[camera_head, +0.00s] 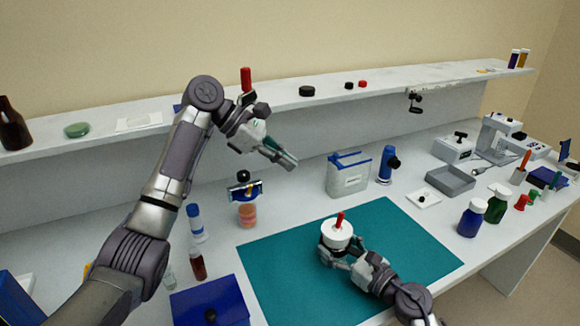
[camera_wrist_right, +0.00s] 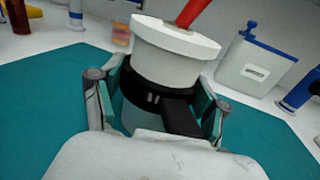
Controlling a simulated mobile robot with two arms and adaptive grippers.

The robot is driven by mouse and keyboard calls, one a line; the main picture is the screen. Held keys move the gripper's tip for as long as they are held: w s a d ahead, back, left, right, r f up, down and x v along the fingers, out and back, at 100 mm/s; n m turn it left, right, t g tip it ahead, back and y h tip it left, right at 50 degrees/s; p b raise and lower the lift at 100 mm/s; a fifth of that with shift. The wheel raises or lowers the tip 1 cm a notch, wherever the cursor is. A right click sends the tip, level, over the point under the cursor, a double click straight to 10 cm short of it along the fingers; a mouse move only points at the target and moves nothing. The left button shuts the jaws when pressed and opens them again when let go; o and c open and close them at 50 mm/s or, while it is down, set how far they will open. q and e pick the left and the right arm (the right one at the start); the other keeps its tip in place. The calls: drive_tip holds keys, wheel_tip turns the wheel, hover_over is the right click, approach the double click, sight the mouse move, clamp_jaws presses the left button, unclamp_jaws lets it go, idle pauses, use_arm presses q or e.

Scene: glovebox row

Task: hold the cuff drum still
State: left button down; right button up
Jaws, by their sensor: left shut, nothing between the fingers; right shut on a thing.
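The cuff drum (camera_head: 337,237) is a white round drum with a red stick standing out of its top, on the teal mat (camera_head: 275,272). In the right wrist view the drum (camera_wrist_right: 172,58) has a dark band around its lower part. My right gripper (camera_head: 343,261) is shut on the drum from its near side, with one finger on each side of it (camera_wrist_right: 155,100). My left gripper (camera_head: 288,163) is shut and empty, held in the air above the back of the bench, up and left of the drum.
A white container with a blue lid (camera_head: 348,175) and a blue bottle (camera_head: 387,165) stand behind the mat. The mat around the drum is clear.

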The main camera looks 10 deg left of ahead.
drive_tip(key=o, duration=1.3)
drive_tip(key=shift+c, duration=0.2)
